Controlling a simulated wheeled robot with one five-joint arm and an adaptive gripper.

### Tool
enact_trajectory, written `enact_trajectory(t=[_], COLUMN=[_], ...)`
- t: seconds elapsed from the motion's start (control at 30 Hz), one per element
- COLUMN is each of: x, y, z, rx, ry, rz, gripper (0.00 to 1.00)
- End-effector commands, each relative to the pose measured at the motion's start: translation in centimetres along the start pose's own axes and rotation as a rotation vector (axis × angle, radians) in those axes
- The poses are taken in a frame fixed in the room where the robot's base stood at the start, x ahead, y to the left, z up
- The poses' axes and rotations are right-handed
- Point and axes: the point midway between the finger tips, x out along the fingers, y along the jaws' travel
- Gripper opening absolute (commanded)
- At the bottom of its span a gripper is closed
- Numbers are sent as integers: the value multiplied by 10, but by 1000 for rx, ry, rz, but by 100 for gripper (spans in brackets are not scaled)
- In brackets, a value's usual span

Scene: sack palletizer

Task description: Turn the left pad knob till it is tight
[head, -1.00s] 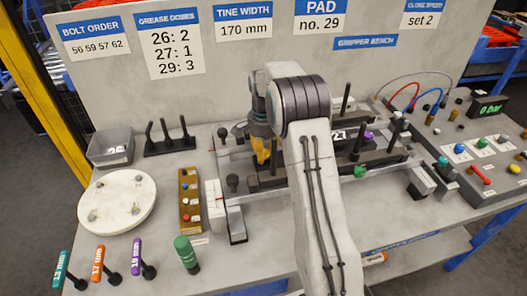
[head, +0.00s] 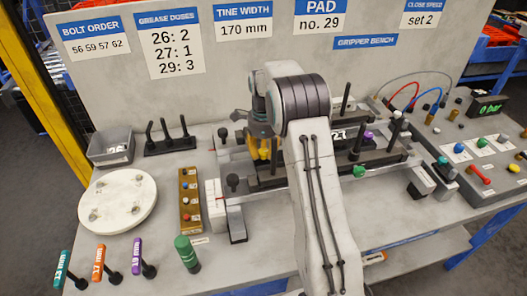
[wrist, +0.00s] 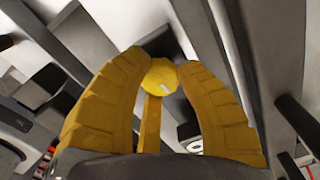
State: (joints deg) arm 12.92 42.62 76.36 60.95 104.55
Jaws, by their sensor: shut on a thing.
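My gripper (wrist: 160,85) is shut on a round yellow knob in the wrist view. In the head view my gripper (head: 263,150) points down at the left part of the bench fixture, behind my arm. The knob cannot be made out there; my fingers and arm hide it. A green knob (head: 359,171) and a purple knob (head: 369,134) show at the fixture's right part.
A dark upright post (head: 346,100) rises right of my arm. A white round plate (head: 117,199), a grey bin (head: 111,147) and a green-capped cylinder (head: 187,253) stand further left.

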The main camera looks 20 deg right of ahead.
Motion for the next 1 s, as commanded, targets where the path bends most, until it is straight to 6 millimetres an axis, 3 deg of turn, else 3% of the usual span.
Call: enact_trajectory(t=[0.3,0.83,0.87,1.0], x=[4,4,4,3], y=[3,3,3,2], z=[-1,-1,-1,0], rx=[109,130,130,129], ry=[4,4,4,3], rz=[11,11,11,9], gripper=[0,0,33,46])
